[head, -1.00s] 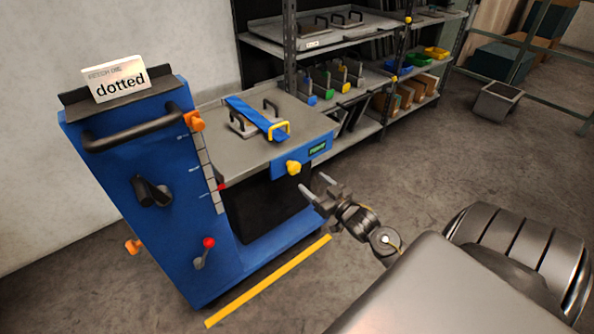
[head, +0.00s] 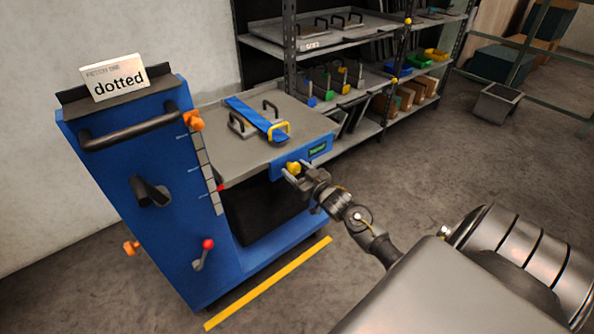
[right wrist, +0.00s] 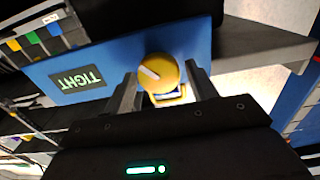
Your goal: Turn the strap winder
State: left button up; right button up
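The strap winder is a yellow knob (head: 293,167) on the blue front plate of the cart's table. It also shows in the right wrist view (right wrist: 158,73), with a pale mark on its face. A display beside it (right wrist: 83,79) reads "TIGHT", upside down in that view. A blue strap (head: 250,115) with a yellow buckle (head: 279,131) lies over a plate with black handles on the table. My right gripper (head: 290,174) is at the knob, its fingers (right wrist: 160,85) open on either side of it; I see gaps between fingers and knob. My left gripper is not in view.
The blue cart (head: 150,210) has a black handlebar (head: 130,130), a red-tipped lever (head: 207,245) and a card reading "dotted" (head: 115,78). A yellow floor line (head: 270,283) runs along its front. Shelving (head: 340,50) stands behind.

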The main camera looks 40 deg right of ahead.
jog(key=c, duration=0.7)
jog(key=shift+c, duration=0.2)
jog(key=shift+n, duration=0.3)
